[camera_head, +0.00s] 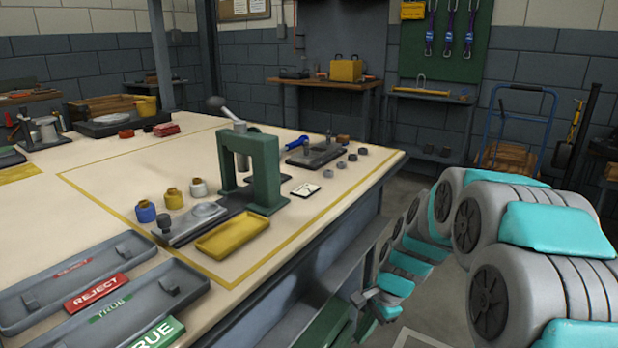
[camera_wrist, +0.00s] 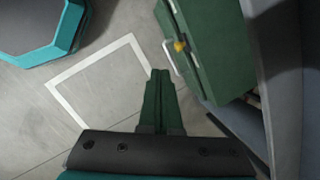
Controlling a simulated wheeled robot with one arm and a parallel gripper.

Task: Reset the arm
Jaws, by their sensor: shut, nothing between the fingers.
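My arm, grey with teal covers, folds down at the right of the head view, beside the front edge of the workbench (camera_head: 325,225). In the wrist view my gripper (camera_wrist: 160,73) points down at the floor, with its two green fingers together and nothing between them. It hangs below the tabletop, clear of the bench.
A green press (camera_head: 265,170), a yellow tray (camera_head: 233,235) and REJECT and TRUE trays (camera_head: 80,270) stand on the bench. A white outlined square (camera_wrist: 60,95) marks bare floor.

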